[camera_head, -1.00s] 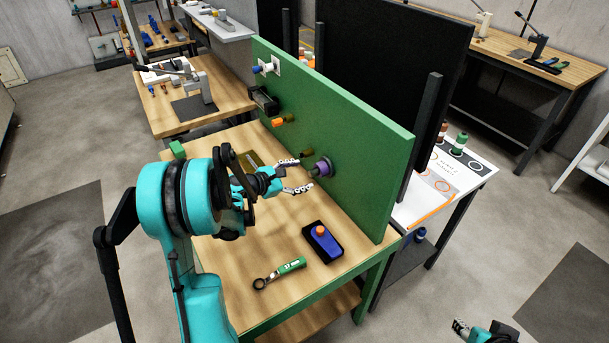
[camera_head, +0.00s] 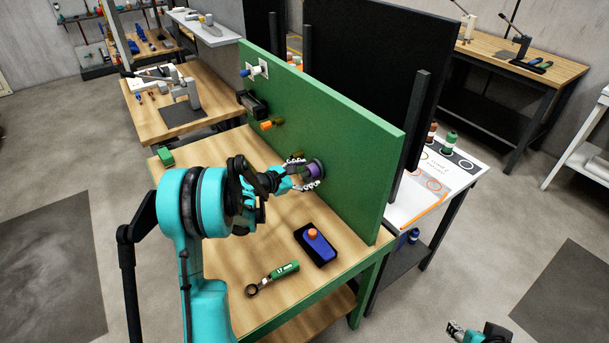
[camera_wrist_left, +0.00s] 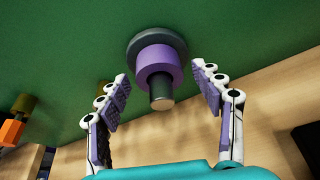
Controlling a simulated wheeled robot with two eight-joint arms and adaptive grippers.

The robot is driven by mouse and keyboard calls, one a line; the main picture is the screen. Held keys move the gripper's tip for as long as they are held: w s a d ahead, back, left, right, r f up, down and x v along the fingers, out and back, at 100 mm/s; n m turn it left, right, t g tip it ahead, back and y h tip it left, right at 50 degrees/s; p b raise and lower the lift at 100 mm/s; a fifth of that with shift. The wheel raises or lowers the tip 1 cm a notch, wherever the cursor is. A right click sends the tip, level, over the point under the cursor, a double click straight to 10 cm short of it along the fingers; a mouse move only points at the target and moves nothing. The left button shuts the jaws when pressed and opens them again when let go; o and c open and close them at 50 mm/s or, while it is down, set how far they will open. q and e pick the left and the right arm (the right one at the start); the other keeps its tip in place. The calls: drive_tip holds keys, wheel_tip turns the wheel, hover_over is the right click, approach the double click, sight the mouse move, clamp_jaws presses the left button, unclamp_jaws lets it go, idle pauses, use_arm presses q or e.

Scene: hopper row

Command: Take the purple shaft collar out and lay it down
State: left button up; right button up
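The purple shaft collar (camera_wrist_left: 153,66) sits around a grey shaft (camera_wrist_left: 161,92) that sticks out of the green upright panel (camera_wrist_left: 70,40). A dark round flange (camera_wrist_left: 176,44) lies behind it. In the head view the collar (camera_head: 312,171) is partly covered by my left gripper (camera_head: 306,174). My left gripper also shows in the left wrist view (camera_wrist_left: 160,75); it is open, with one fingertip on each side of the collar and visible gaps between. My right gripper (camera_head: 456,330) is at the bottom right, small and cut off, away from the bench.
On the wooden bench (camera_head: 225,265) lie a green-handled ring wrench (camera_head: 283,270) and a black tray (camera_head: 326,258) with a blue piece with an orange knob (camera_head: 313,234). A green block (camera_head: 166,157) is at the left edge. An orange-tipped peg (camera_head: 266,125) sticks out of the panel.

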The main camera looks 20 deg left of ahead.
sight(300, 176)
use_arm(q)
drive_tip(key=c, duration=1.2)
drive_tip(key=shift+s+a, duration=0.1)
drive_tip(key=shift+s, duration=0.05)
drive_tip(key=shift+s+a+b, duration=0.15)
drive_tip(key=shift+s+a, duration=0.2)
drive_tip(key=shift+s, duration=0.25)
drive_tip(key=shift+s+a+b, duration=0.15)
drive_tip(key=shift+s+a, duration=0.2)
drive_tip(key=shift+s, duration=0.25)
drive_tip(key=shift+s+a+b, duration=0.15)
drive_tip(key=shift+s+a, duration=0.35)
drive_tip(key=shift+s, duration=0.35)
drive_tip(key=shift+s+a+b, duration=0.15)
drive_tip(key=shift+s+a, duration=0.35)
drive_tip(key=shift+s, duration=0.35)
drive_tip(key=shift+s+a+b, duration=0.15)
drive_tip(key=shift+s+a, duration=0.35)
drive_tip(key=shift+s, duration=0.35)
